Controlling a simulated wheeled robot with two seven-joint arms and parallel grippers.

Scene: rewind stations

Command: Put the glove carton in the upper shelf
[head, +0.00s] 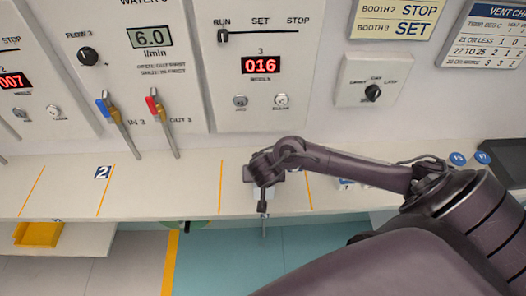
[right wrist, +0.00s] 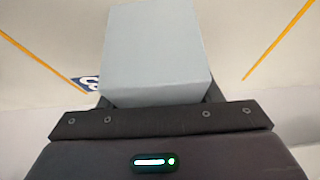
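The glove carton looks to be the plain pale grey-blue box (right wrist: 155,50) filling the upper middle of the right wrist view. My right gripper (head: 263,205) reaches in from the right over the long shelf in the head view. In the right wrist view the box stands straight ahead of the gripper's dark palm, with a dark finger close against each side, so the gripper appears shut on it. The box hides the fingertips. In the head view the wrist hides most of what is held. My left gripper is not in view.
The long pale shelf (head: 60,190) has yellow dividing lines and a blue "2" label (head: 102,172). Above it are a counter panel reading 016 (head: 261,65) and blue and red valve handles (head: 154,105). A yellow tray (head: 38,234) sits lower left. The shelf's left part is clear.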

